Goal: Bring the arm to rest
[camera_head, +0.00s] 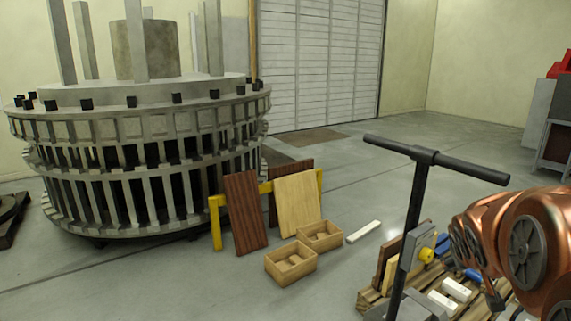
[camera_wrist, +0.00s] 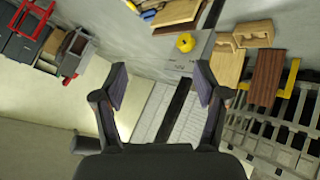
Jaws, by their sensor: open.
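My copper-coloured arm shows at the right edge of the head view, bent, above the pallet of parts. The fingers of my gripper are not seen in the head view. In the wrist view my gripper (camera_wrist: 162,85) is open, with its two dark fingers wide apart and nothing between them. Behind the fingers lie the floor, a grey box with a yellow knob (camera_wrist: 185,42) and a pale slatted door (camera_wrist: 158,112), all apart from the fingers.
A large grey ribbed turret (camera_head: 125,130) stands at left. Boards (camera_head: 245,212) lean on a yellow rail (camera_head: 216,222), with wooden boxes (camera_head: 290,263) before them. A black T-shaped post (camera_head: 413,205) rises near my arm. Open floor (camera_head: 350,180) lies beyond.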

